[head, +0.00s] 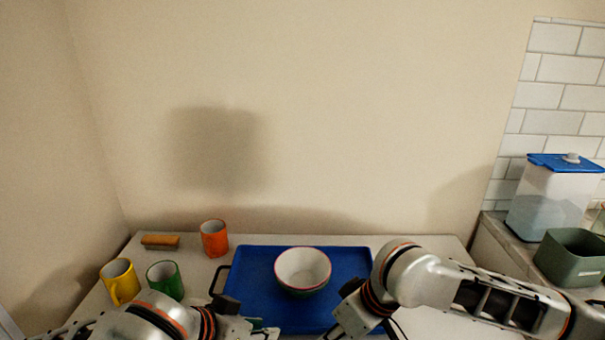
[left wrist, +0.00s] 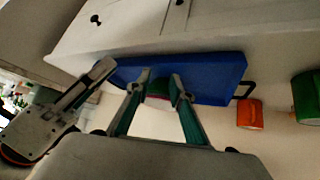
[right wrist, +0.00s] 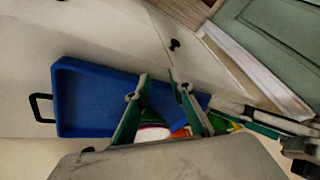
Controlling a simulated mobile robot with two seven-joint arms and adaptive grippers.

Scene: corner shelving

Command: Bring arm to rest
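My left gripper (head: 258,328) shows at the bottom of the head view, in front of the near-left part of the blue tray (head: 252,285). In the left wrist view my left gripper (left wrist: 161,82) is open, fingers apart and empty. A bowl (head: 303,268), white inside with a red rim, sits upright on the tray, apart from the grippers. My right arm comes in from the right; its fingers are hidden at the bottom edge of the head view. In the right wrist view my right gripper (right wrist: 157,78) is open and empty, with the bowl (right wrist: 152,133) showing beyond its fingers.
An orange mug (head: 214,240), a yellow mug (head: 119,281) and a green mug (head: 164,279) stand left of the tray. A brown brush-like block (head: 160,242) lies behind them. At right are a blue-lidded container (head: 553,200) and a green bin (head: 570,262).

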